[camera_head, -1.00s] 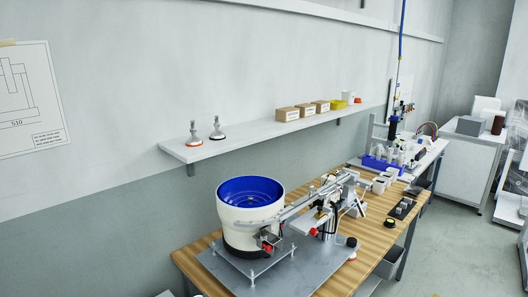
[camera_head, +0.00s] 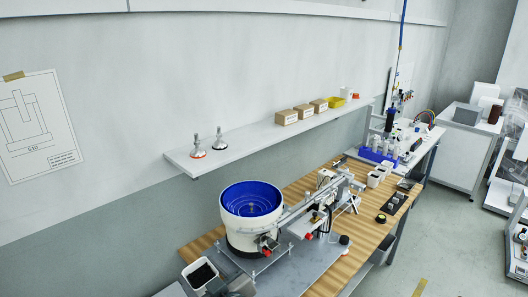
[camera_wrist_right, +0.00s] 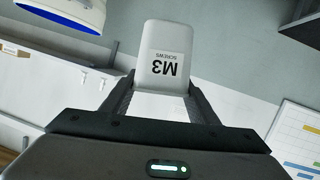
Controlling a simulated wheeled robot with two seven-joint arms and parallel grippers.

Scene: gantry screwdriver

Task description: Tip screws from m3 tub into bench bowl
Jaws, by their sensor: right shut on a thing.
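The white M3 tub (camera_head: 201,276) is at the bottom left of the head view, its open top showing dark contents. My right gripper (camera_head: 232,284) is shut on it. In the right wrist view, the tub (camera_wrist_right: 166,55) sits between the fingers of my right gripper (camera_wrist_right: 160,98), its "M3 SCREWS" label upside down in the picture. The bowl (camera_head: 252,197), blue inside with a white outer wall, stands on the bench. The tub is apart from it, to its lower left. Part of the bowl (camera_wrist_right: 58,12) shows top left in the wrist view. My left gripper is out of view.
A feed track (camera_head: 300,208) runs right from the bowl over a grey plate (camera_head: 290,278) on the wooden bench (camera_head: 298,187). A wall shelf (camera_head: 255,141) with boxes and two small fittings hangs behind. Open floor lies to the right.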

